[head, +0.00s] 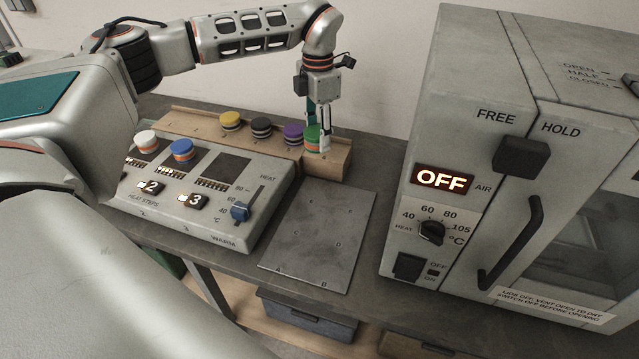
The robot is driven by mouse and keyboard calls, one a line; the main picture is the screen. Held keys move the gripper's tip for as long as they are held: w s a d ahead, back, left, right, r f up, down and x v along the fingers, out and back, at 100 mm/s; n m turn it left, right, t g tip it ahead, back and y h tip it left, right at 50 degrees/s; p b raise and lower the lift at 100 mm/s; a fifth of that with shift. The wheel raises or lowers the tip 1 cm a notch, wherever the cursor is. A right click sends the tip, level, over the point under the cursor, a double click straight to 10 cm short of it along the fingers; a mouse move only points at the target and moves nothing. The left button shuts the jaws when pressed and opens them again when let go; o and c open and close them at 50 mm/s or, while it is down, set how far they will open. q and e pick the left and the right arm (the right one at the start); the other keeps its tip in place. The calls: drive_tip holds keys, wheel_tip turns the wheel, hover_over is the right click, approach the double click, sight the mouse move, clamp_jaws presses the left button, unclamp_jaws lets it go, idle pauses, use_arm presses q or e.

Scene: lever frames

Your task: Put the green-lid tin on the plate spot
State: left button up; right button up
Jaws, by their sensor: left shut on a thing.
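The green-lid tin (312,133) is at the right end of a wooden rack (335,165), partly hidden by fingers. My left gripper (318,138) reaches down from above and is shut on this tin. I cannot tell whether the tin is still resting on the rack. A heating unit (253,222) stands in front of the rack with dark square spots on top. Its right-hand dark spot (220,167) is bare. A flat grey metal plate (320,235) with small letter marks lies bare to the right. My right gripper is not in view.
Yellow (230,121), black (262,127) and purple (293,134) lidded tins stand left of the green one. White (146,141) and blue (183,150) lidded tins stand on the heating unit. A large grey oven (450,150) reading OFF fills the right side.

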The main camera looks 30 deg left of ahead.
sight(318, 145)
use_arm(q)
wheel_tip(318, 145, down, 16)
drive_tip(key=shift+r, duration=0.25)
drive_tip(key=shift+f, duration=0.1)
drive_tip(key=o, duration=1.3)
wheel_tip(318, 145, up, 12)
drive_tip(key=shift+r, duration=0.1)
idle(0.4)
